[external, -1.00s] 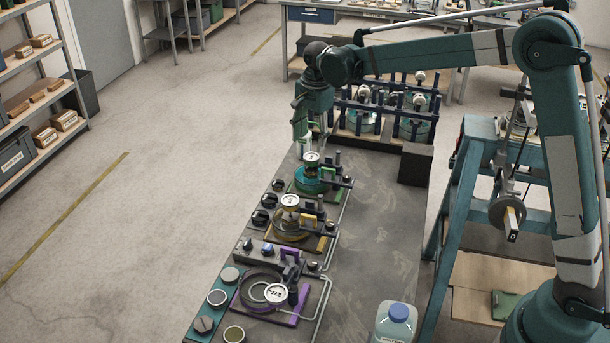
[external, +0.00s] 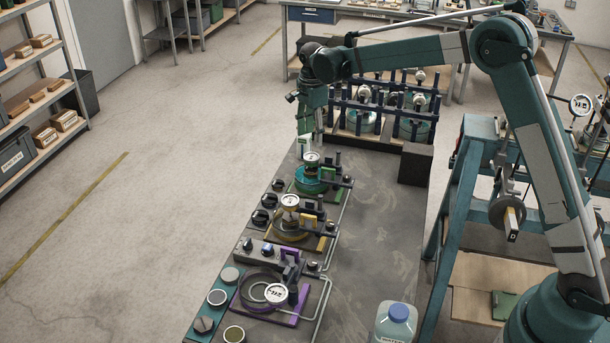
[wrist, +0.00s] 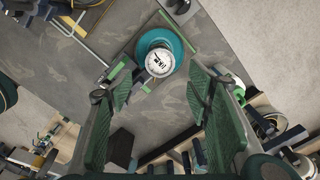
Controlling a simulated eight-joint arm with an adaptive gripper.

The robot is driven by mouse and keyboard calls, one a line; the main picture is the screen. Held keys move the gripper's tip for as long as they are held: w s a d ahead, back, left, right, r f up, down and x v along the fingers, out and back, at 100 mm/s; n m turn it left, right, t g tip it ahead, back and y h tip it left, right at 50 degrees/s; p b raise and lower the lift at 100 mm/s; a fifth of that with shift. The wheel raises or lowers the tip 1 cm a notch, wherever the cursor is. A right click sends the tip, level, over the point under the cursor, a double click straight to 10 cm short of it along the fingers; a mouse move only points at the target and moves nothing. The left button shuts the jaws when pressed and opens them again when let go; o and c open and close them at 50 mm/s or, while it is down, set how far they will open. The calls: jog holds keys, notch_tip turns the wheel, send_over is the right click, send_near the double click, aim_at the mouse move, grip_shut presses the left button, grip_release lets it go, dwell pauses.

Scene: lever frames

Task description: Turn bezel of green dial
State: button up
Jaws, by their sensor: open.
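The green dial unit (external: 308,180) stands at the far end of the row on the bench, a teal round body with a small white-faced gauge (external: 312,158) on top. In the wrist view the white gauge face (wrist: 159,62) sits inside the teal ring (wrist: 176,46), near the upper middle. My gripper (external: 305,148) hangs just above and behind this gauge in the external view. In the wrist view the two green-padded fingers of my gripper (wrist: 160,95) are spread wide, with the gauge beyond and between them. Nothing is held. The fingertips are small and partly hidden in the external view.
The yellow dial unit (external: 290,222) and the purple dial unit (external: 270,292) stand nearer on the same bench. A dark rack (external: 384,118) and a dark box (external: 416,163) stand behind. A blue-capped bottle (external: 396,323) is at the front.

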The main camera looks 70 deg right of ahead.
aim_at(311, 156)
jog(key=shift+f, duration=0.15)
jog(key=shift+f, duration=3.75)
jog(key=shift+c, duration=0.5)
jog(key=c, duration=0.8)
